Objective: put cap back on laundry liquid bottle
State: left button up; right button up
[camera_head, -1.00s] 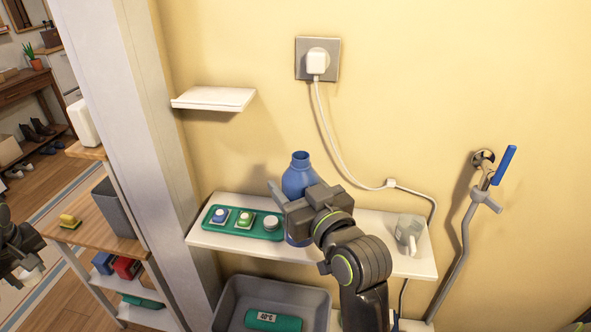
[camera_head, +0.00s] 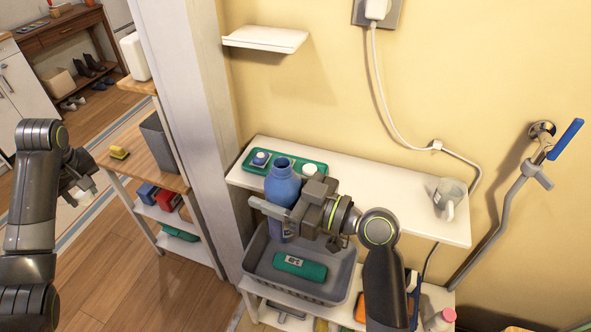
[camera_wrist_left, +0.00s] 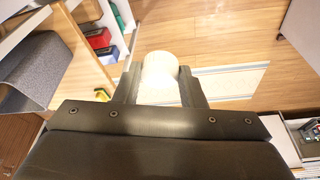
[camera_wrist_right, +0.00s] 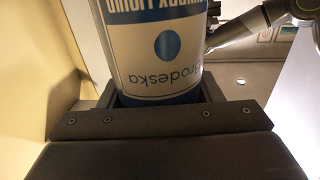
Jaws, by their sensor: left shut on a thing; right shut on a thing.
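The blue laundry liquid bottle (camera_head: 283,184) is upright with its round neck open and uncapped. My right gripper (camera_head: 283,212) is shut around its body and holds it at the shelf's front edge, above the grey basket. In the right wrist view the bottle's white and blue label (camera_wrist_right: 155,50) fills the space between the fingers. My left gripper (camera_head: 84,192) is at the far left, well apart from the bottle. It is shut on a white cap (camera_wrist_left: 160,70), seen between its fingers in the left wrist view.
A white shelf (camera_head: 385,205) holds a green tray (camera_head: 313,162) with small items and a grey mug (camera_head: 450,195) at right. Below is a grey basket (camera_head: 335,288) with a green box. A pipe with a blue handle (camera_head: 566,138) is at right.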

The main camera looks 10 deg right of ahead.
jog(key=a+g, duration=0.1)
jog(key=a+f+n+y, duration=0.1)
jog(key=s+a+n+g, duration=0.1)
jog(key=shift+f+g+y, duration=0.25)
jog(key=shift+g+y, duration=0.05)
